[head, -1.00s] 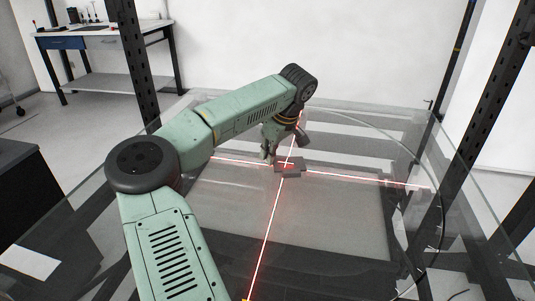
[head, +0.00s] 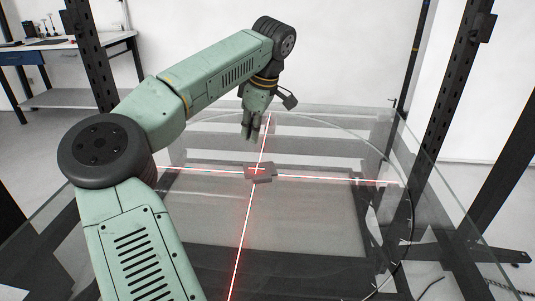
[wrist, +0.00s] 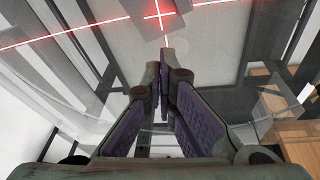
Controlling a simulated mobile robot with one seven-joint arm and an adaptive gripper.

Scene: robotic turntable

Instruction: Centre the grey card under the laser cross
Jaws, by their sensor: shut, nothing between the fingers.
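The small grey card (head: 266,179) lies on the glass turntable (head: 330,215) in the head view. The red laser cross (head: 257,171) falls on it, near its middle and slightly toward its left side. The card looks slightly turned against the laser lines. In the wrist view the laser cross (wrist: 160,15) is at the top edge, and the card is partly cut off there. My gripper (head: 250,136) is raised above the glass behind the card, apart from it. Its fingers (wrist: 161,66) are shut and empty, pointing toward the cross.
Dark metal frame posts (head: 90,60) stand at left and right around the glass. A workbench (head: 70,45) with small items is at the back left. The glass around the card is clear of other loose objects.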

